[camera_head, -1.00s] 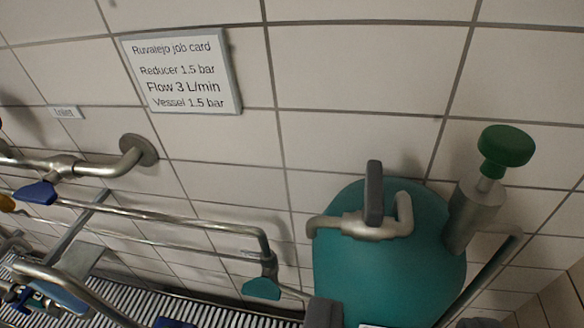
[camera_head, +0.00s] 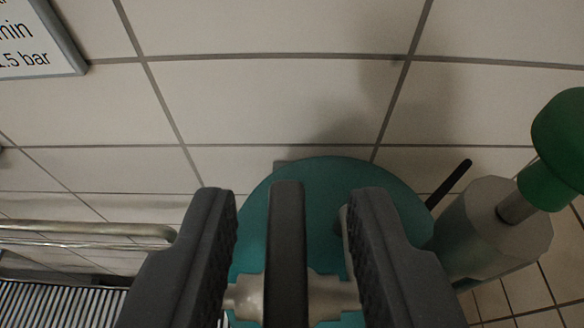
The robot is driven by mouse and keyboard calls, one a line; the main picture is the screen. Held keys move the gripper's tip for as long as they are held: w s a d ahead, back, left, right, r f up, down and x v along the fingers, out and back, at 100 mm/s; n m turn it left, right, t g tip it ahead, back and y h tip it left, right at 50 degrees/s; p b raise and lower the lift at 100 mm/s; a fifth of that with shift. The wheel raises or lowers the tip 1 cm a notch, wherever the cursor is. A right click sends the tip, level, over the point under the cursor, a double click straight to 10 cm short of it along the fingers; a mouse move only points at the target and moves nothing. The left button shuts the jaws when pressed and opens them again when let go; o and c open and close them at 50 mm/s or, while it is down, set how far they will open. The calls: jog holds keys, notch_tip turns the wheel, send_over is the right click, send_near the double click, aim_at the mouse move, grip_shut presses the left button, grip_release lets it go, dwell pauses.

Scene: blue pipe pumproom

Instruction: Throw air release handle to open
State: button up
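The air release handle (camera_head: 287,250) is a dark grey upright lever on a metal valve body (camera_head: 325,298). The valve sits on top of a teal vessel (camera_head: 300,180). My gripper (camera_head: 292,194) is open, with one dark finger on each side of the handle. Gaps show between the handle and both fingers, so neither appears to touch it. Parts of the valve and its outlet pipe are hidden behind the right finger.
A green knob (camera_head: 565,135) on a grey metal valve stands close on the right, with a thin black rod (camera_head: 448,185) beside it. Metal pipes (camera_head: 90,232) and a floor grating (camera_head: 60,303) are at left. A tiled wall (camera_head: 270,100) is behind.

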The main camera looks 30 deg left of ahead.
jog(key=shift+w+a+f, duration=0.2)
jog(key=shift+w, duration=0.1)
grip_shut()
